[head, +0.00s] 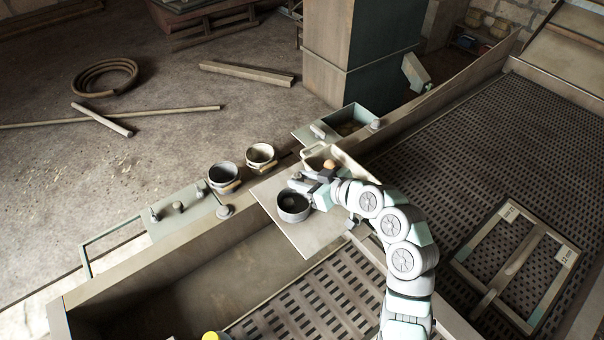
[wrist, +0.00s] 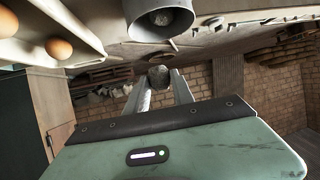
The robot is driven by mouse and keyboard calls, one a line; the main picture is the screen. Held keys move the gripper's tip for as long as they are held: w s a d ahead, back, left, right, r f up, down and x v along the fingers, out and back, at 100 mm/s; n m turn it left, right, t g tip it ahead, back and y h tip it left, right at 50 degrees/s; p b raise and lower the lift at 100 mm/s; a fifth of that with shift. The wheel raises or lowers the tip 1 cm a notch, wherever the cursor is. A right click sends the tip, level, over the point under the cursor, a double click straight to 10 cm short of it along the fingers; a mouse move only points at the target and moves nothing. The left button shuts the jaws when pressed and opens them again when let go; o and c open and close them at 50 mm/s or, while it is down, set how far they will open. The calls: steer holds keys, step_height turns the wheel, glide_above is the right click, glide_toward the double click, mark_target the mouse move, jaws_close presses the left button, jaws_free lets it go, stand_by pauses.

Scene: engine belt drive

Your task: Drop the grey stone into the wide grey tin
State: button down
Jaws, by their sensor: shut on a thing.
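The grey stone (wrist: 158,76) is between the fingertips of my gripper (wrist: 158,88) in the wrist view, and the fingers are shut on it. In the head view my gripper (head: 299,182) is over the pale board, just behind the rim of the wide grey tin. The wide grey tin (head: 293,213) stands upright on the board with a dark inside. A grey tin also shows at the top of the wrist view (wrist: 160,22), apart from the stone. The stone is too small to make out clearly in the head view.
A pale tray (head: 345,160) with a brown egg (head: 329,165) lies beside my gripper; its eggs show in the wrist view (wrist: 58,48). Two smaller pots, one grey (head: 223,181) and one cream (head: 261,157), stand on the ledge. The board's front (head: 312,240) is clear.

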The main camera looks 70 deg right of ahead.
steer(key=shift+f, duration=0.6)
steer(key=c, duration=1)
jaws_free()
steer(key=shift+r, duration=0.1)
steer(key=shift+b+v, duration=1.35)
steer(key=shift+v, duration=4)
steer(key=shift+d, duration=0.1)
